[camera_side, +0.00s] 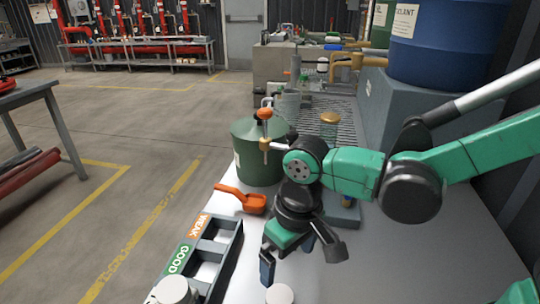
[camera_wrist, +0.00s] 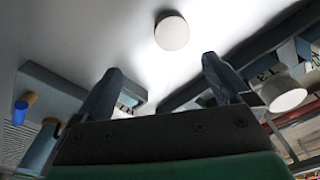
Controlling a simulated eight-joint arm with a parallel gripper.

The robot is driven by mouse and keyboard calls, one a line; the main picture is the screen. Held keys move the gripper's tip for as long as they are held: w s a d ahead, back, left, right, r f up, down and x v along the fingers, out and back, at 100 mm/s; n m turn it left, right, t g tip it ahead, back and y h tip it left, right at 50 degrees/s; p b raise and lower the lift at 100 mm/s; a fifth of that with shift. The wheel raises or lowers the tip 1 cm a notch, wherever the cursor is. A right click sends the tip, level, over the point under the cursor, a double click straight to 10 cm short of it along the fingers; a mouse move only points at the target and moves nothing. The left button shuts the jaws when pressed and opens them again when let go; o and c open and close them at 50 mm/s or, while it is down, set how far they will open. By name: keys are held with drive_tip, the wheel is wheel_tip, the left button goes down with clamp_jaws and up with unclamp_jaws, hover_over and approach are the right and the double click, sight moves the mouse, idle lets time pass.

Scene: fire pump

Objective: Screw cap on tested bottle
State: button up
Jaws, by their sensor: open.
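A white round cap (camera_side: 280,294) lies on the white table at the bottom edge of the side view. It shows as a pale disc ahead of my fingers in the wrist view (camera_wrist: 172,31). My gripper (camera_side: 300,268) points down above the table behind the cap. Its two fingers stand apart with nothing between them, also in the wrist view (camera_wrist: 163,88). A white bottle (camera_side: 173,290) stands at the near end of the rack, by the GOOD label, cut off below. The wrist view shows a white round top there (camera_wrist: 284,95); its opening cannot be made out.
The dark rack (camera_side: 236,248) has GOOD and WEAK labels along its left side. A blue-grey block (camera_side: 345,214) is behind my gripper. The table's right side is clear.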

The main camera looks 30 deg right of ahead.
sight(281, 297)
drive_tip(key=shift+s+a+f+g, duration=0.15)
drive_tip(key=shift+s+a+f, duration=0.05)
drive_tip(key=shift+a+f, duration=0.2)
drive_tip(key=shift+s+a+f+g, duration=0.2)
drive_tip(key=shift+a+f, duration=0.1)
drive_tip(key=shift+a, duration=0.2)
drive_tip(key=shift+f, duration=2.8)
drive_tip(key=c, duration=1.3)
drive_tip(key=shift+r, duration=2.55)
drive_tip(key=w+d+r, duration=0.2)
drive_tip(key=w, duration=0.1)
drive_tip(key=w+d+r, duration=0.3)
drive_tip(key=w, duration=0.1)
drive_tip(key=w+d+r, duration=0.3)
drive_tip(key=w, duration=0.1)
drive_tip(key=shift+w+d, duration=0.1)
drive_tip(key=shift+d, duration=0.1)
drive_tip(key=shift+f, duration=1.8)
